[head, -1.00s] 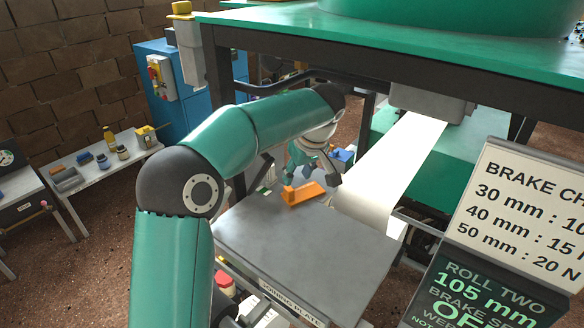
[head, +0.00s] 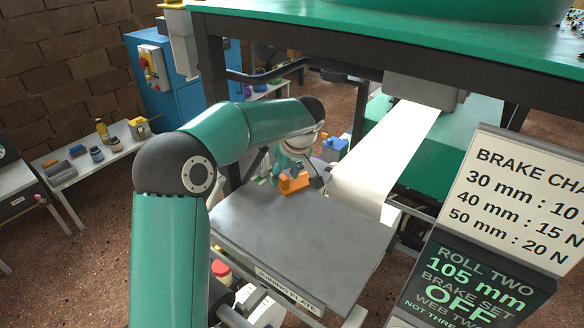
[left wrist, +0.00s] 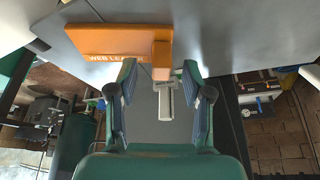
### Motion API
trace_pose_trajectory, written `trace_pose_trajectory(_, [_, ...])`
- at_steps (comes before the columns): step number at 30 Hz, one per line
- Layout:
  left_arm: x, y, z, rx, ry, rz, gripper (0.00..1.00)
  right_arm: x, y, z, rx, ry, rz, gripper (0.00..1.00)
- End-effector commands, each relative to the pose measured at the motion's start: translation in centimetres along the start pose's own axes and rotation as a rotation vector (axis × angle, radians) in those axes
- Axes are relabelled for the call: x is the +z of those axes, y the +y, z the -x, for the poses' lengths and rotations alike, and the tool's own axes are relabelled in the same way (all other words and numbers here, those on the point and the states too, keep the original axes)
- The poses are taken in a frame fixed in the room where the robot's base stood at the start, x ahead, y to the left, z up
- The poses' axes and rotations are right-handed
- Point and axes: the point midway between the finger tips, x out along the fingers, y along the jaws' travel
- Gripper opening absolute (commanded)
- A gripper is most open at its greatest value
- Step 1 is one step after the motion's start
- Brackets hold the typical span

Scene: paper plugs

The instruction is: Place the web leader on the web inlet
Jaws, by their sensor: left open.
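The orange web leader (head: 291,184) lies at the far edge of the grey joining plate (head: 300,235). In the left wrist view its lettered bar (left wrist: 110,42) and raised end block (left wrist: 161,62) show. My left gripper (head: 298,179) is open over the leader and partly hides it in the head view. In the left wrist view the open fingers (left wrist: 160,85) stand on either side of the block's line, with a gap between them. I cannot tell whether they touch it. The web inlet is not clearly identifiable. My right gripper is not in view.
A white paper web (head: 385,155) slopes down from a grey housing (head: 420,90) right of the plate. A brake chart sign (head: 530,195) and a dark roll sign (head: 470,285) stand at the right. The plate's near part is clear.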

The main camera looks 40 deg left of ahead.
Motion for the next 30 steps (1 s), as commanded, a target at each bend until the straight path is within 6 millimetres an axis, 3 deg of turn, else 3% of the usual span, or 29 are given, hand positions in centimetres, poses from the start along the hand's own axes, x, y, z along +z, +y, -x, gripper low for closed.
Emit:
trace_pose_trajectory(6, [0.0, 0.0, -1.6, 0.000, -0.001, -0.001, 0.50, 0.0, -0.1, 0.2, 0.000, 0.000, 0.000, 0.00])
trace_pose_trajectory(15, [0.0, 0.0, -1.8, 0.000, -0.001, 0.000, 0.48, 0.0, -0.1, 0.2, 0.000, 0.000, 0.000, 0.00])
trace_pose_trajectory(24, [0.0, 0.0, -1.8, 0.001, -0.001, -0.001, 0.00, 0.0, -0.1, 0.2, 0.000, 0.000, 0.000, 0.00])
trace_pose_trajectory(30, [0.0, 0.1, -1.7, 0.001, 0.000, -0.001, 0.00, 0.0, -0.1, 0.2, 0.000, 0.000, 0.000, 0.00])
